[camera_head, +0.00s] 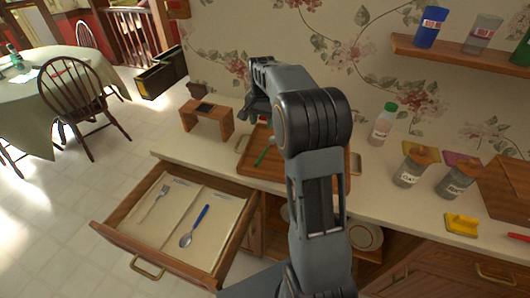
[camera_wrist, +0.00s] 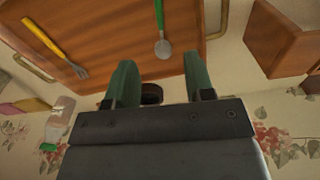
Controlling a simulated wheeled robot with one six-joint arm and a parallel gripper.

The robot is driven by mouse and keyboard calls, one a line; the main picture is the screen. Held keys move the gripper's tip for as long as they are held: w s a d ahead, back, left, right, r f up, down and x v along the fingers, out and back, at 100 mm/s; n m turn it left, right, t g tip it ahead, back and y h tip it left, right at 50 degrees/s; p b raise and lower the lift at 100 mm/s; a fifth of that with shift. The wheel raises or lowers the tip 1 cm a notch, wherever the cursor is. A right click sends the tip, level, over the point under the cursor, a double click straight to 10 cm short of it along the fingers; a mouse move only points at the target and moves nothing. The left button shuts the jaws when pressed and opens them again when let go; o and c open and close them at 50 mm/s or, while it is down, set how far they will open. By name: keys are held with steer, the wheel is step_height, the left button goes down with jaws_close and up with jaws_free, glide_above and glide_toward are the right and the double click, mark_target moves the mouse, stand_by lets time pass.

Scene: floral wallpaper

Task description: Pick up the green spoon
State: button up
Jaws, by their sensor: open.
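The green spoon (camera_head: 265,153) lies on the brown wooden tray (camera_head: 268,171) on the counter, just left of my arm. In the wrist view the green-handled spoon (camera_wrist: 161,30) shows near the top, its grey bowl towards my gripper and its handle running out of the frame. My gripper (camera_wrist: 159,75) is open and empty, its two green fingers apart and pointing towards the tray (camera_wrist: 115,50). The spoon bowl appears between the finger lines, beyond the tips. In the head view my arm hides part of the tray.
A yellow-handled fork (camera_wrist: 55,45) lies on the tray too. A small wooden stand (camera_head: 208,120) is left of the tray. A bottle (camera_head: 382,126) and jars (camera_head: 412,168) stand right. Below, an open drawer (camera_head: 175,225) holds a fork (camera_head: 155,200) and a blue spoon (camera_head: 194,226).

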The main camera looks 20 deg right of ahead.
steer(key=w+d+f, duration=0.1)
steer(key=f, duration=0.1)
steer(key=m, duration=0.1)
glide_above(265, 151)
steer(key=f, duration=0.6)
steer(key=shift+w+f, duration=0.3)
steer(key=shift+s+f+p, duration=0.2)
steer(key=shift+f+p, duration=0.8)
steer(key=shift+f, duration=2.35)
jaws_close()
